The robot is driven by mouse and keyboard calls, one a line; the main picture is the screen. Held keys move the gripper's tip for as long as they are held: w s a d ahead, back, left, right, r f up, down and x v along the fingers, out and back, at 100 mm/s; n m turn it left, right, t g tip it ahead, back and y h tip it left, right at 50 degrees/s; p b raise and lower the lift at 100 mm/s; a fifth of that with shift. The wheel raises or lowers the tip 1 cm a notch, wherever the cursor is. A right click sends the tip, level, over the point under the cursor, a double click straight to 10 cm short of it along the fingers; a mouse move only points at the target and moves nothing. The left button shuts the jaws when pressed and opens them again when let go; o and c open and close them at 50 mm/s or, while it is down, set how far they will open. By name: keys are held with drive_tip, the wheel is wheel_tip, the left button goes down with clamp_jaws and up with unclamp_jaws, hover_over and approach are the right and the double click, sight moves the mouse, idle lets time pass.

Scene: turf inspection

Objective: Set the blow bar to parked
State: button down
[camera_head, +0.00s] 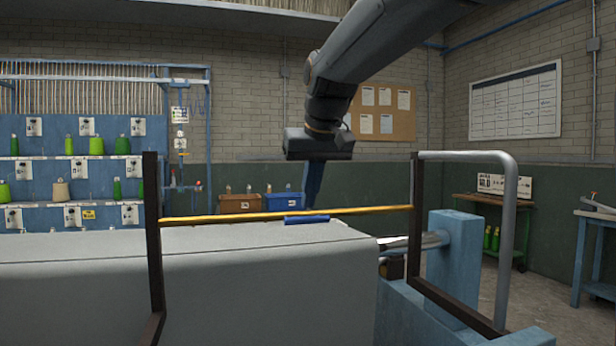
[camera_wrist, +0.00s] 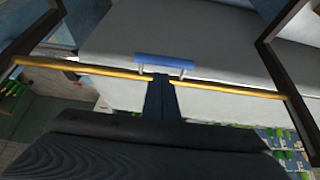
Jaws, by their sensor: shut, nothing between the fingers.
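The blow bar (camera_head: 370,210) is a thin yellow rod spanning two dark upright arms above a grey, cloth-like roll. It also shows in the wrist view (camera_wrist: 225,89). A blue grip (camera_head: 307,219) is fixed to its middle by two short stubs, seen clearly in the wrist view (camera_wrist: 164,65). My gripper (camera_head: 311,204) points down at the middle of the bar, its slim blue fingers together and empty. In the wrist view the fingers (camera_wrist: 158,84) cross the rod and end close to the grip; I cannot tell whether they touch it.
The grey roll (camera_head: 250,270) fills the space under the bar. A bent grey tube frame (camera_head: 509,230) and a blue machine post (camera_head: 450,262) stand at the right. Brown (camera_head: 240,204) and blue (camera_head: 284,201) bins and a spool rack (camera_head: 85,170) are behind.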

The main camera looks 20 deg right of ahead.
drive_tip(key=shift+x, duration=1.5)
drive_tip(key=shift+s+r+p, duration=0.1)
drive_tip(key=shift+p, duration=0.2)
drive_tip(key=shift+s+r+g+p, duration=0.15)
drive_tip(key=shift+g+p, duration=0.15)
drive_tip(key=shift+p, duration=0.3)
drive_tip(key=shift+s+g+p, duration=0.25)
drive_tip(key=shift+g+p, duration=0.05)
drive_tip(key=shift+p, duration=0.6)
drive_tip(key=s+r+g+p, duration=0.4)
drive_tip(key=r+p, duration=0.4)
drive_tip(key=p, duration=1.1)
drive_tip(key=shift+s+g, duration=0.4)
drive_tip(key=shift+s, duration=0.4)
drive_tip(key=shift+r, duration=0.25)
